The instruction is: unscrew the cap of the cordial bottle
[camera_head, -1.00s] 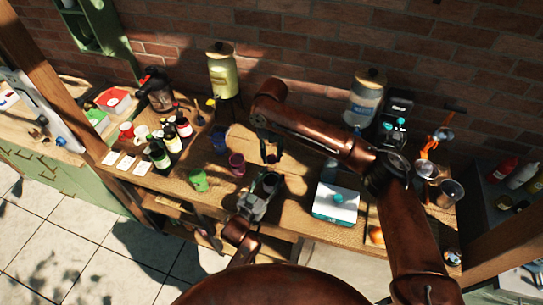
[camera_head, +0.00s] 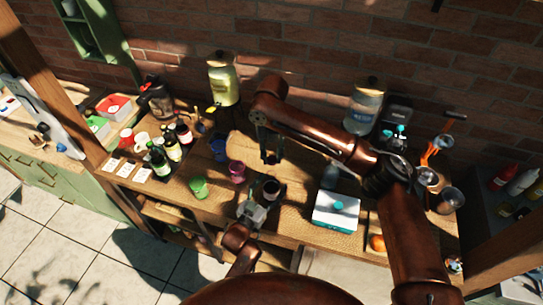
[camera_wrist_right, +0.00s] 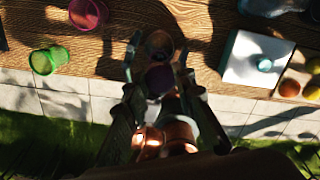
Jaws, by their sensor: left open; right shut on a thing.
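The dark cordial bottle (camera_head: 271,188) stands on the table's front middle in the head view. Its round top also shows in the right wrist view (camera_wrist_right: 158,44). My right gripper (camera_head: 270,157) points down behind the bottle in the picture, shut on a small dark purple piece that looks like the cap (camera_wrist_right: 158,80). The cap appears apart from the bottle. My left gripper (camera_head: 257,208) is open on the near side of the bottle. Whether its fingers touch the bottle, I cannot tell.
A green cup (camera_head: 198,187) and a magenta cup (camera_head: 237,171) stand left of the bottle. A white-and-teal box (camera_head: 336,210) stands right. Several bottles (camera_head: 172,150) stand farther left. My right arm covers part of the table's back.

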